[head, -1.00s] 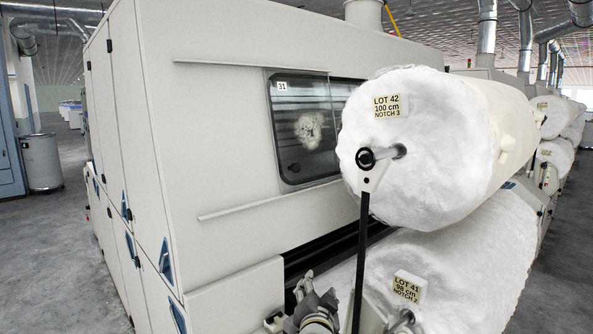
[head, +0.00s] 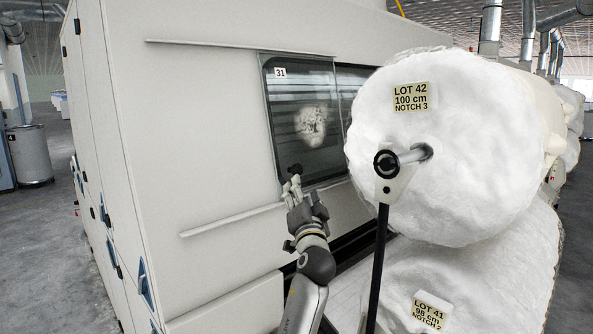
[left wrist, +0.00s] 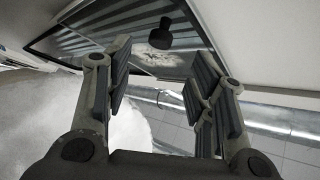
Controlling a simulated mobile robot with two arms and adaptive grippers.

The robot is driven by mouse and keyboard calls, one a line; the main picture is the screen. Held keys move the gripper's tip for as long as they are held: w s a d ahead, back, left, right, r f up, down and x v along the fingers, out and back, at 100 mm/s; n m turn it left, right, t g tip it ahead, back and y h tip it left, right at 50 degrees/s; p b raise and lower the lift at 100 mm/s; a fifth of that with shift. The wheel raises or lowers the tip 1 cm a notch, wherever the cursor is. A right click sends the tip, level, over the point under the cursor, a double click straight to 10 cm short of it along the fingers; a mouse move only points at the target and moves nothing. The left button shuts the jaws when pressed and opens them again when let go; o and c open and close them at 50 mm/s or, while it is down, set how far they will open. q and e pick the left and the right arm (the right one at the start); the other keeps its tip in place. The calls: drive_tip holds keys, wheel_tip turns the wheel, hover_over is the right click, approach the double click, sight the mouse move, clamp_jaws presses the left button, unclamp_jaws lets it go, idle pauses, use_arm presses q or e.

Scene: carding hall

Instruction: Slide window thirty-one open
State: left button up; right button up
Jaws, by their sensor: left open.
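Window thirty-one (head: 290,95) is a dark glass pane in the cream machine's side, with a "31" label (head: 280,72) at its upper left. A dark round knob (head: 295,168) sits at its lower left; in the left wrist view the knob (left wrist: 161,35) stands ahead of the fingers. My left gripper (head: 291,184) is just below the knob in the head view. In the left wrist view its fingers (left wrist: 160,68) are spread, with nothing between them. I cannot tell whether it touches the knob. My right gripper is not in view.
Rails run above (head: 200,44) and below (head: 230,219) the window, reaching left along bare panel. Lot 41 (head: 480,270) lies below.

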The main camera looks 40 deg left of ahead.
sight(298, 171)
use_arm(q)
drive_tip(key=p+x, duration=0.3)
drive_tip(key=x, duration=0.3)
drive_tip(key=shift+w+a+r, duration=0.1)
drive_tip(key=shift+a+r, duration=0.05)
drive_tip(key=shift+r, duration=0.1)
drive_tip(key=x, duration=0.2)
drive_tip(key=shift+w+a+p, duration=0.2)
drive_tip(key=shift+p, duration=0.1)
drive_tip(key=shift+w+a+r, duration=0.1)
drive_tip(key=shift+w, duration=0.05)
drive_tip(key=shift+w+a, duration=0.1)
drive_tip(key=shift+a, duration=0.05)
drive_tip(key=shift+c, duration=0.6)
drive_tip(key=c, duration=0.7)
clamp_jaws()
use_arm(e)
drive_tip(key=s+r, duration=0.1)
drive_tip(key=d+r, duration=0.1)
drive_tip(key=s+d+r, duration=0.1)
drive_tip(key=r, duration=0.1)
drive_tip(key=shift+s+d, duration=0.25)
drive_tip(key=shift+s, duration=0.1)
